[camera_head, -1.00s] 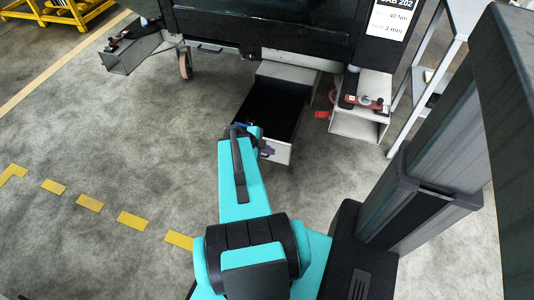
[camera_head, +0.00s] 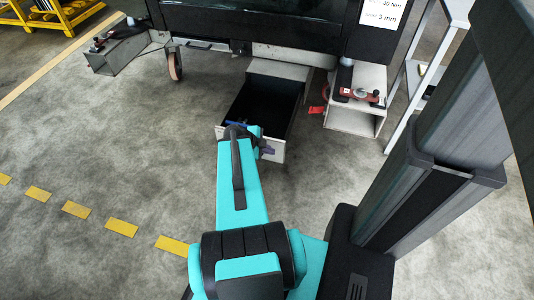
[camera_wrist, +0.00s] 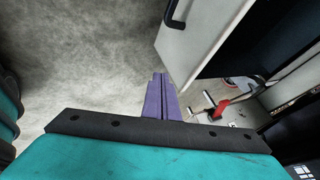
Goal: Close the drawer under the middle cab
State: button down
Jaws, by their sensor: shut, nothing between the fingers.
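The drawer (camera_head: 266,98) under the dark cab (camera_head: 255,25) is pulled out towards me, with a black inside and a pale front panel (camera_head: 272,151). In the wrist view the drawer front (camera_wrist: 200,40) is at upper right, with a black handle (camera_wrist: 179,14) on it. My gripper (camera_wrist: 158,80) has its purple fingers together, with nothing between them. The fingertips appear just left of the panel's lower edge; I cannot tell whether they touch it. In the head view my teal arm hides part of the drawer front and most of my gripper.
A caster wheel (camera_head: 175,66) and a grey metal bracket (camera_head: 125,55) are to the left. A grey rack (camera_head: 408,85) stands at right. The floor at left is clear, with yellow dashes (camera_head: 121,227).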

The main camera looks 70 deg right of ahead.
jog(key=shift+d+f, duration=0.2)
jog(key=shift+d, duration=1.9)
